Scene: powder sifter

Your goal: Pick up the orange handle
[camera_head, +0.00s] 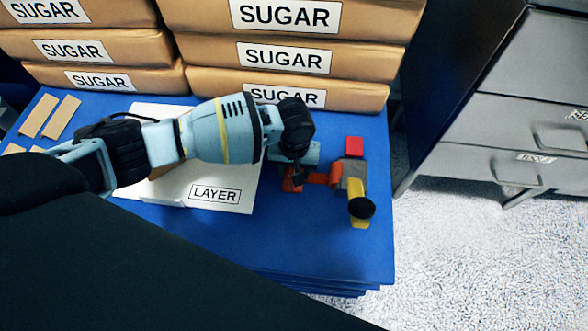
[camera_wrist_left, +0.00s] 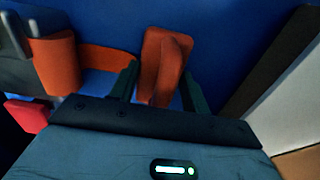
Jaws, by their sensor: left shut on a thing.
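The orange handle (camera_head: 322,179) lies at the right part of the blue table, beside a grey block. My left gripper (camera_head: 294,178) comes in from the left and points down over the handle's left end, hiding part of it. In the left wrist view, the handle's upright orange end (camera_wrist_left: 165,60) stands between the two dark green fingers of my left gripper (camera_wrist_left: 160,88), which is shut on it. An orange band (camera_wrist_left: 108,58) runs left to a rounded orange part (camera_wrist_left: 56,64). My right gripper is not in view.
A red block (camera_head: 354,146), a grey block (camera_head: 353,169) and a yellow piece with a black knob (camera_head: 361,208) are close on the right. A white LAYER sheet (camera_head: 235,198) lies left. Stacked sugar bags (camera_head: 285,58) stand behind. The blue table's front (camera_head: 310,240) is clear.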

